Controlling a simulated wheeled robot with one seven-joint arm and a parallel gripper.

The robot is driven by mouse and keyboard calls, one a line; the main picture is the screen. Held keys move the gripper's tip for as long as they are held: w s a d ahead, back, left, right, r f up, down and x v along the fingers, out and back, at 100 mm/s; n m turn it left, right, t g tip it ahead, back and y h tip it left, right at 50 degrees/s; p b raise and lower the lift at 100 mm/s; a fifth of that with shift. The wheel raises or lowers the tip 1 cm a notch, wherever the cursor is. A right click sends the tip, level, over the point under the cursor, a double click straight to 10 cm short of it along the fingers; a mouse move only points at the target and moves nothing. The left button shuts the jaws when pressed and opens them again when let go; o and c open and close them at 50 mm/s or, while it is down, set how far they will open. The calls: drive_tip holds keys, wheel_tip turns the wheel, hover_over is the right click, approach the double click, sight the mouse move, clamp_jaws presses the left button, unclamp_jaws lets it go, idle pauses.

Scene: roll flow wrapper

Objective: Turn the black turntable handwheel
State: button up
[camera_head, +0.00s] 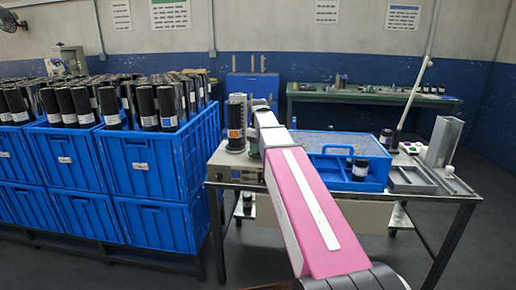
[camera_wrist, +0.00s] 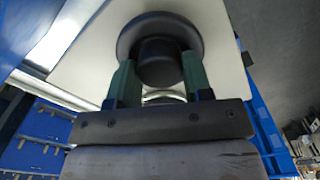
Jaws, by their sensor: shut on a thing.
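The black turntable handwheel (camera_wrist: 158,24) is in the upper middle of the wrist view, a round dark disc with a narrower hub in front of a pale panel. My gripper (camera_wrist: 159,66) has its two green fingers on either side of the hub and is shut on it. The lower part of the hub lies between the fingers. In the head view my pink arm reaches to the wrapping machine (camera_head: 237,174) on the table's left side. The handwheel cannot be made out there.
Blue crates (camera_head: 150,160) full of black rolls stand close to the left of the metal table (camera_head: 340,190). A blue tray (camera_head: 335,140), a black roll (camera_head: 360,170) and a metal fixture (camera_head: 412,180) are on the table right of my arm. A green bench (camera_head: 370,97) stands behind.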

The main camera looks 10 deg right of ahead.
idle(0.4)
drive_tip(key=o, duration=0.9)
wheel_tip(320, 180, up, 11)
drive_tip(key=shift+f, duration=0.1)
idle(0.4)
